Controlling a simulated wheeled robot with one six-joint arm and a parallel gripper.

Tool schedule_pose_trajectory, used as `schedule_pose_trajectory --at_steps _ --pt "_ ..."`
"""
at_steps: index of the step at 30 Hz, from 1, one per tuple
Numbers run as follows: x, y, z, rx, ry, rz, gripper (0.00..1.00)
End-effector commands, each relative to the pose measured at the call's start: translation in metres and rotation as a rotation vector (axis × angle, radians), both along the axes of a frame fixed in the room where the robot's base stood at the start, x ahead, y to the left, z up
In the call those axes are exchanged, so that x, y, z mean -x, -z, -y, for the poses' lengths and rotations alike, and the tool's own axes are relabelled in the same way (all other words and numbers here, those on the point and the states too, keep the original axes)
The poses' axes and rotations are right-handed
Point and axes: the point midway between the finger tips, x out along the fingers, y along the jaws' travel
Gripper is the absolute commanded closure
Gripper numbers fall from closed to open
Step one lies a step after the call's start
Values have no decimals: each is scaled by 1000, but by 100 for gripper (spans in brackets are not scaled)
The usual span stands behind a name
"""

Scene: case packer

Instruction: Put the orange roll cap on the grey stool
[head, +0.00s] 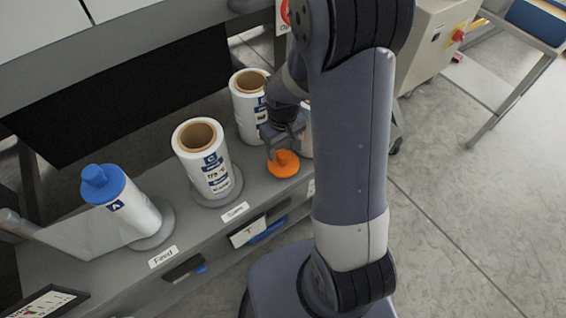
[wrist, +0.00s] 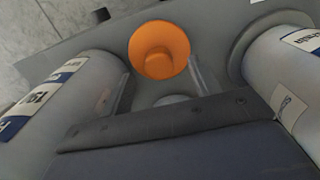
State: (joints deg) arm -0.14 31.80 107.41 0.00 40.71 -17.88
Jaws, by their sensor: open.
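The orange roll cap (head: 283,164) lies on the grey shelf near its front edge, beside the white rolls. In the wrist view the orange cap (wrist: 159,49) sits just beyond my fingertips, roughly centred between them. My gripper (head: 277,147) is open and empty, close above the cap in the head view. The wrist view shows my gripper (wrist: 158,88) with its two fingers apart. I cannot tell whether a finger touches the cap. No grey stool can be made out in these frames.
White rolls (head: 203,163) and (head: 247,110) stand on the shelf (head: 90,262) left of my gripper. A roll with a blue cap (head: 101,180) stands farther left. In the wrist view, rolls flank my fingers closely on both sides.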

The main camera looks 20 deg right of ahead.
Motion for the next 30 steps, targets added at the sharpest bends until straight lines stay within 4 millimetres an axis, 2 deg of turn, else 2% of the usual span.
schedule_pose_trajectory --at_steps 3,9,18,30 --pt "1 20 1 0 0 -6 41" --pt "0 41 1 0 0 -3 41" --pt "0 44 1 0 0 -1 42" --pt "0 43 1 0 0 -1 74"
